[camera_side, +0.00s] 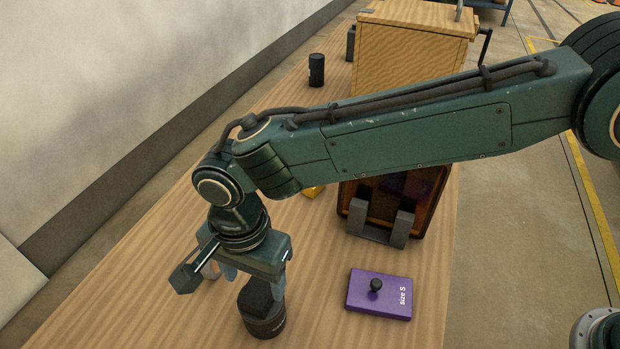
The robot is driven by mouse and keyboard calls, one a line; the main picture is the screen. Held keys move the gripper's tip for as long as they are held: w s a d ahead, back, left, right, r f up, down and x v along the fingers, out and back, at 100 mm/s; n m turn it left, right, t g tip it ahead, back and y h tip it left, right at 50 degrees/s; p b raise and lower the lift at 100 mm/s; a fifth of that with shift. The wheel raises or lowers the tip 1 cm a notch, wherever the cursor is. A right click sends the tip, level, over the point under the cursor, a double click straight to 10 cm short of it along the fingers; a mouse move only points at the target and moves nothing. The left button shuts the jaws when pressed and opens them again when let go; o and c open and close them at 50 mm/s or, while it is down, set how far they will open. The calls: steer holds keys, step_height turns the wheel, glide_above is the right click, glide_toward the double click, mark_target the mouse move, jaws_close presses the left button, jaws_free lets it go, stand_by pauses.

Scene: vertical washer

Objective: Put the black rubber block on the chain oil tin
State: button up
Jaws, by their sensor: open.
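The tin stands upright on the wooden bench near the front. My gripper (254,283) points down right over them and is open. One finger is left of the block and the other is at its right side. I cannot tell whether either finger touches the block. The gripper body hides the block's upper back part.
A wooden crate (412,55) and a black cylinder (316,70) stand farther back. A wall runs along the left.

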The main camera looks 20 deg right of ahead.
mark_target(260, 290)
step_height(260, 290, up, 8)
stand_by(0.4)
stand_by(0.5)
steer(key=d+r+n+t, duration=0.1)
steer(key=d+r, duration=0.3)
steer(key=d, duration=0.5)
steer(key=d+r+n+y, duration=0.1)
steer(key=d+r+n, duration=0.1)
steer(key=d+r, duration=0.5)
steer(key=d+r+n+t, duration=0.1)
steer(key=d+r, duration=0.1)
steer(key=d, duration=0.8)
steer(key=s+d+f+n+t, duration=0.1)
steer(key=s+d+n, duration=0.1)
steer(key=s+d, duration=0.6)
steer(key=s+d+f+n+t+h, duration=0.1)
steer(key=s+d+n+t, duration=0.1)
steer(key=s+d, duration=0.6)
steer(key=d+n, duration=0.1)
steer(key=d, duration=0.2)
steer(key=shift+f+t, duration=0.3)
steer(key=shift+f, duration=0.1)
